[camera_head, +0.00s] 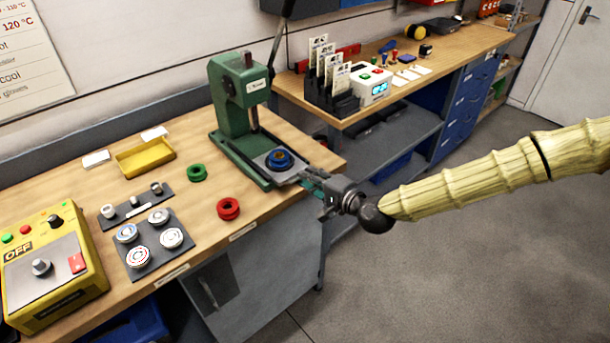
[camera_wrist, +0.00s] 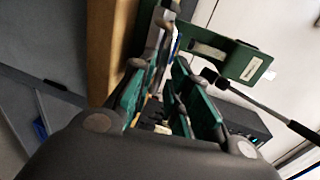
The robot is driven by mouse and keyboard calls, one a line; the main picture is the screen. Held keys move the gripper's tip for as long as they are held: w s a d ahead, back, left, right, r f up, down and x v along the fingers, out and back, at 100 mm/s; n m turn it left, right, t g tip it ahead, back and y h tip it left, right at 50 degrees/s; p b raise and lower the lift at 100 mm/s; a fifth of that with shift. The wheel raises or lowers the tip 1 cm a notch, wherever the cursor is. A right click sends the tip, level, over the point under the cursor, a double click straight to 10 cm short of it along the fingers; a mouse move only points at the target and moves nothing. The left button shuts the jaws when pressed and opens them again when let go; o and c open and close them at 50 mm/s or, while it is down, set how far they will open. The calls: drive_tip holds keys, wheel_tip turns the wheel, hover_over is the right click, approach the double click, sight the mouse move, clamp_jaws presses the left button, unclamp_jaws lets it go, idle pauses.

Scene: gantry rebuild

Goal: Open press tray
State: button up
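The green press (camera_head: 228,100) stands on the wooden bench; its lever rises out of the top of the head view. Its grey tray (camera_head: 289,179) sits at the front of the press base, with a blue ring-shaped part (camera_head: 280,159) on it. My gripper (camera_head: 308,183) is at the tray's front edge, at the bench edge. In the wrist view, my gripper's green finger pads (camera_wrist: 165,108) stand apart, with a visible gap between them. The green press (camera_wrist: 225,55) shows beyond the fingers. I cannot tell whether the fingers touch the tray.
Green (camera_head: 197,172) and red (camera_head: 228,208) rings lie on the bench left of my gripper. A yellow tray (camera_head: 145,156), a dark mat with round pieces (camera_head: 153,262) and a yellow control box (camera_head: 50,275) are further left. A second bench (camera_head: 440,60) stands behind; floor is clear at right.

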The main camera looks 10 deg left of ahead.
drive_tip(key=v, duration=0.9)
idle(0.3)
drive_tip(key=s+d+f+n+g+h, duration=0.2)
drive_tip(key=s+f+g, duration=0.1)
drive_tip(key=s+f, duration=0.7)
drive_tip(key=s+d+f+n+g+h, duration=0.1)
drive_tip(key=s+d+f+g+h, duration=0.2)
drive_tip(key=s+f, duration=0.75)
drive_tip(key=s+d+f+n+g+h, duration=0.1)
drive_tip(key=s+d+f+h, duration=0.1)
drive_tip(key=s+d+f, duration=0.2)
drive_tip(key=s+d+f+n+g+h, duration=0.1)
drive_tip(key=s+d+f, duration=0.3)
drive_tip(key=d, duration=0.5)
drive_tip(key=s+d+f+n+g+h, duration=0.2)
drive_tip(key=s+d+f+h, duration=0.2)
drive_tip(key=s+d, duration=0.2)
drive_tip(key=shift+s+d+n, duration=0.25)
drive_tip(key=shift+d+n, duration=0.05)
drive_tip(key=shift+d, duration=0.1)
